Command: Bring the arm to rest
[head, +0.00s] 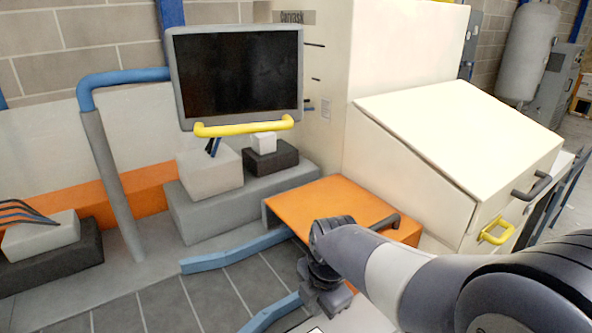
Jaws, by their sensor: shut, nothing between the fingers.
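My arm reaches in from the lower right corner of the head view, over the tiled floor. My gripper (318,314) is at the bottom of the view, pointing down, in front of the orange box. Its fingers are small and partly cut off by the bottom edge; it is shut and I see nothing held in it. My forearm hides part of the orange box's front.
The orange box (330,205) stands close behind my wrist. A cream cabinet (450,135) with a sloped lid and handles is at the right. A monitor (238,75) with a yellow handle (243,128) hangs behind. Grey tiled floor (160,300) lies open at lower left.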

